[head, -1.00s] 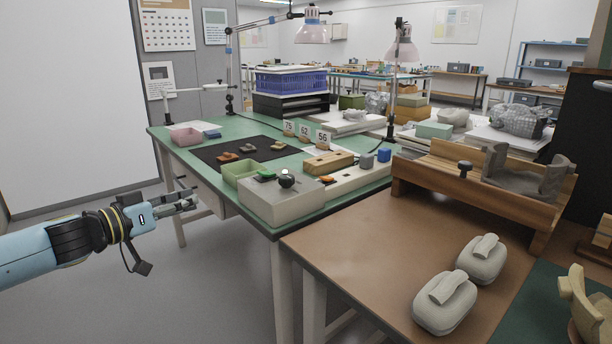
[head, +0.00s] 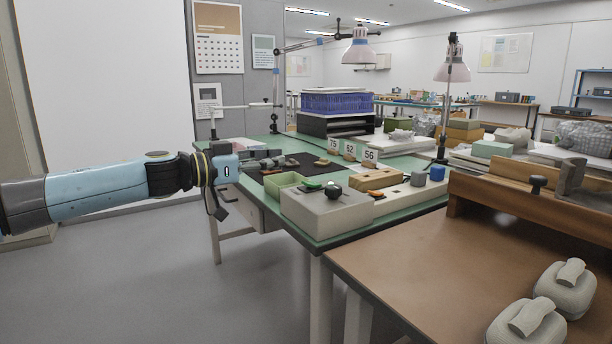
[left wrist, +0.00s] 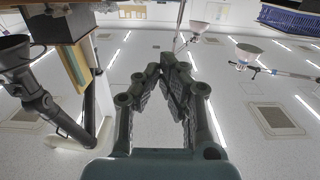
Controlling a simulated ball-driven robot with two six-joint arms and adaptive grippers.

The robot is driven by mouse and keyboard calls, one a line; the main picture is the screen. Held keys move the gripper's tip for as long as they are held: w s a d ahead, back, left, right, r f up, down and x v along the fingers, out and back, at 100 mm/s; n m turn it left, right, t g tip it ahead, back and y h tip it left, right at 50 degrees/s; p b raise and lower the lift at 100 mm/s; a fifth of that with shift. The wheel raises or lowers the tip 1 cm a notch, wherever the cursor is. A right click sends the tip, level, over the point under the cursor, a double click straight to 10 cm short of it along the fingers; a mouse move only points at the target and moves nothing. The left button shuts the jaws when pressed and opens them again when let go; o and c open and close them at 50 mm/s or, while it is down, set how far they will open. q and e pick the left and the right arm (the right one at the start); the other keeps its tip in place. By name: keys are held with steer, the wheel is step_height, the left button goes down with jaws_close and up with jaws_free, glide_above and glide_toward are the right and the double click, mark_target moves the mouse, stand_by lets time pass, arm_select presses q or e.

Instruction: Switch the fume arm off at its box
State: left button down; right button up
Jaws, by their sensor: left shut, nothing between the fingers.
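A pale grey box (head: 325,212) stands at the near corner of the green-topped bench. A green button (head: 311,184) and a dark round knob (head: 333,188) are on its top. I cannot tell whether this is the fume arm's box, or which control is its switch. My right gripper is not in view.
A green tray (head: 286,181) sits beside the box, near my gripper. A lamp (head: 358,50) hangs above. The floor (head: 150,285) at left is clear.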

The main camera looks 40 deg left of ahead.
arm_select(q)
steer(key=b, duration=0.2)
glide_above(311, 184)
steer(key=shift+s+d+f, duration=0.2)
steer(key=shift+s+f, duration=0.05)
steer(key=shift+s, duration=0.05)
steer(key=shift+f+b, duration=0.45)
steer(key=shift+f, duration=0.45)
steer(key=shift+s+a+f+b, duration=0.25)
steer(key=shift+s+f+b, duration=0.2)
steer(key=shift+f+b, duration=0.3)
steer(key=shift+s+f, duration=0.1)
steer(key=shift+f, duration=0.1)
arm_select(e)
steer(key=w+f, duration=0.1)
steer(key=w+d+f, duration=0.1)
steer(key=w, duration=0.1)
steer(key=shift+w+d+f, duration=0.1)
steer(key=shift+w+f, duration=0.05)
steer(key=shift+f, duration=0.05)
